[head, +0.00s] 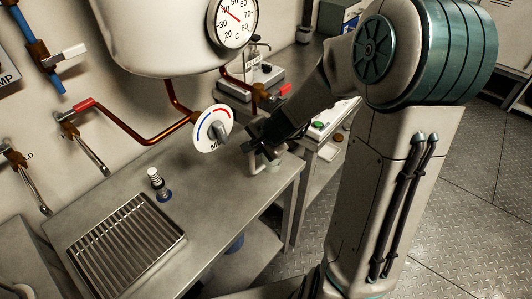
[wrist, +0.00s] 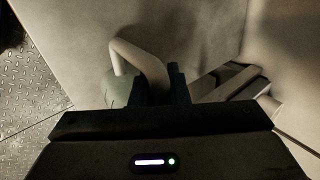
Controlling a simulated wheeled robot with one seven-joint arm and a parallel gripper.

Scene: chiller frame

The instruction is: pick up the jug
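The jug (head: 272,162) is pale and stands at the right end of the steel counter (head: 215,190), partly hidden by my gripper (head: 258,153). In the wrist view, the jug's light curved handle (wrist: 132,52) rises in front of my gripper (wrist: 158,84), and its greyish body (wrist: 117,90) shows at the left. The dark fingers are close together, one on each side of the handle, and appear shut on it. The lower part of the jug is hidden by my gripper in the wrist view. I see no clear gap under the jug.
A round dial (head: 212,128) under the white tank (head: 160,35) is close to the left of my gripper. Copper pipes with red levers (head: 85,105) line the wall. A drain grate (head: 125,246) and a small spring-like fitting (head: 158,184) are farther left. Bare counter lies between.

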